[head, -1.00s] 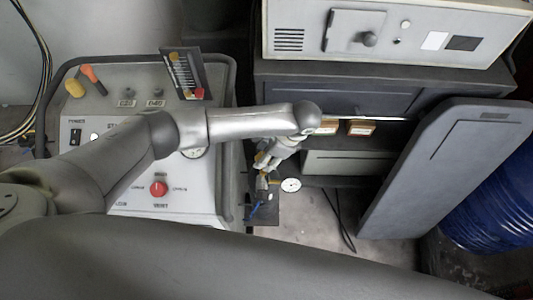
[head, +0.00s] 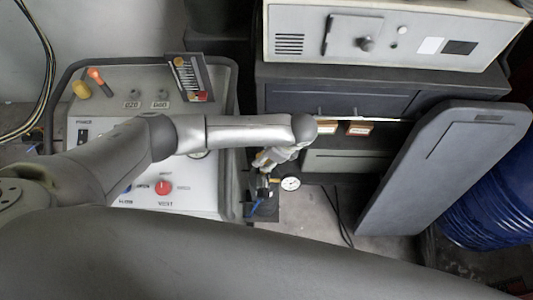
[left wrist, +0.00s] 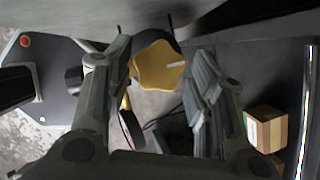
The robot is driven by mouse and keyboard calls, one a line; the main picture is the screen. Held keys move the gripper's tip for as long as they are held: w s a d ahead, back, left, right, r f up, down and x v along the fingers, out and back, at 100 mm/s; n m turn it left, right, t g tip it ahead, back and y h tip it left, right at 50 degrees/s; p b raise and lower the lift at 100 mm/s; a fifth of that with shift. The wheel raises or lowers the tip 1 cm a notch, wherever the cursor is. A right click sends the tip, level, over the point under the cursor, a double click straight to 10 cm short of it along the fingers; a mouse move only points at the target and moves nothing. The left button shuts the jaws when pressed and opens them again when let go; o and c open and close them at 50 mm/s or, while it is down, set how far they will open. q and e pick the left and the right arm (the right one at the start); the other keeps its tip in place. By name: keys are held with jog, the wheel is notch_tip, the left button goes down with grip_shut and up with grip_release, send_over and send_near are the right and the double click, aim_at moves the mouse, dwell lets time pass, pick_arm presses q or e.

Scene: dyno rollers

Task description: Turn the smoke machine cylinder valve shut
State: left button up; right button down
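The yellow lobed valve handwheel (left wrist: 157,66) is in the left wrist view, between the two fingertips of my left gripper (left wrist: 160,58). The fingers are apart, one on each side of the wheel; a narrow gap shows on the right, and I cannot tell whether the left finger touches. In the head view my left gripper (head: 268,163) reaches down beside the control console, just above a small round gauge (head: 290,183). The wheel is mostly hidden there by the gripper, and the cylinder body cannot be made out. My right gripper is not in view.
The control console (head: 190,192) with a red knob (head: 163,187) stands left of the gripper. A dark cabinet (head: 340,92) with small boxes (head: 359,129) is behind and right. A leaning grey panel (head: 440,165) and a blue drum (head: 492,205) are farther right. Some floor is clear between.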

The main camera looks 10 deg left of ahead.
pick_arm(q)
jog(key=shift+o, duration=1.2)
jog(key=v, duration=1.2)
jog(key=shift+f, duration=0.1)
